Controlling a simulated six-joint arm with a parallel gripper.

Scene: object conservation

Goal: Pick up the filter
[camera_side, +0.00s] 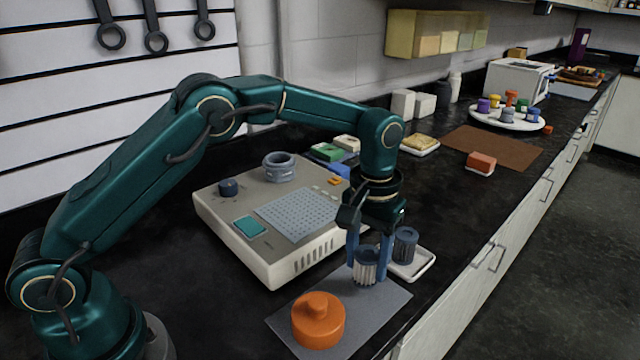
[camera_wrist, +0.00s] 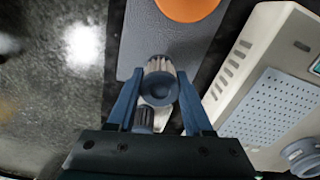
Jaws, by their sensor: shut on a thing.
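The filter (camera_side: 366,268) is a small pale pleated cylinder with a dark blue-grey cap. It is upright between the blue fingers of my gripper (camera_side: 370,272), at the far end of the grey mat (camera_side: 385,305). My gripper points down and is shut on it. I cannot tell whether its base touches the mat. In the wrist view the filter (camera_wrist: 160,82) sits between the fingertips (camera_wrist: 160,86). A second, darker pleated cylinder (camera_side: 405,244) stands on a small white tray (camera_side: 424,265) just right of my gripper; it also shows in the wrist view (camera_wrist: 143,120).
An orange knobbed lid (camera_side: 318,322) lies on the near part of the mat. A beige device (camera_side: 275,255) with a perforated plate and a grey ring (camera_side: 279,167) on top stands close on the left. The counter's front edge is near on the right.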

